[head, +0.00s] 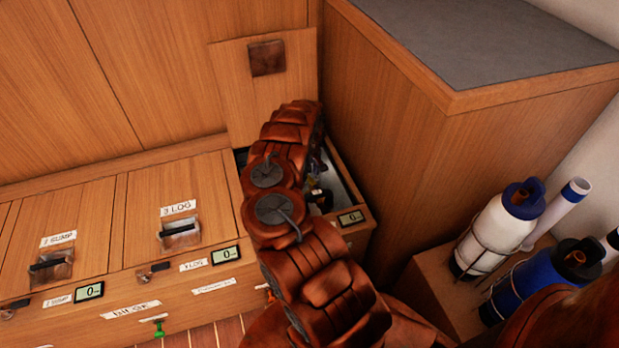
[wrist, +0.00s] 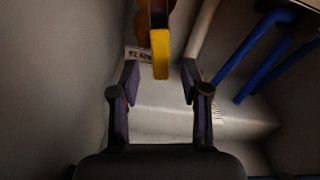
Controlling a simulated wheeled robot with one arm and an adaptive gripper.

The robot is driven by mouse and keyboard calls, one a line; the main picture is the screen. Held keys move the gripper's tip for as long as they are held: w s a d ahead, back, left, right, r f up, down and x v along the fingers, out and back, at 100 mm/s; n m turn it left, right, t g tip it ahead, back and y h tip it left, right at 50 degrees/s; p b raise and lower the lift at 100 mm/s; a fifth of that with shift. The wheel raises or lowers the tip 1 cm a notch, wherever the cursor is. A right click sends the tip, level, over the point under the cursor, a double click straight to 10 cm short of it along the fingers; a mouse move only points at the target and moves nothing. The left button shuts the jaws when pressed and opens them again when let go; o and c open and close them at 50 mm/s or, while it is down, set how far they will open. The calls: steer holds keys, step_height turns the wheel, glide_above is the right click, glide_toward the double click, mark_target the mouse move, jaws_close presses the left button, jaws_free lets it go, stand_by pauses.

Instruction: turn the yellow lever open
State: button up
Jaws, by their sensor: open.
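The yellow lever (wrist: 160,54) shows in the wrist view at the top middle, pointing down toward me. It hangs from a brownish fitting (wrist: 158,18) at the top edge. My gripper (wrist: 158,86) is open, with one finger on each side of the lever's line. The lever's lower end lies between or just beyond the fingertips; I cannot tell the depth. No contact is visible. In the head view my arm reaches into an open compartment (head: 343,185), and it hides the lever and most of my gripper.
Blue pipes (wrist: 250,50) and a pale pipe (wrist: 204,28) run at the right in the wrist view. A small label (wrist: 138,54) is left of the lever. The raised hatch lid (head: 235,85) and a tall wooden cabinet (head: 400,130) flank my arm. Bottles (head: 495,235) stand at right.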

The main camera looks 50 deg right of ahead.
steer(key=shift+f, duration=1)
steer(key=shift+c, duration=0.4)
jaws_close()
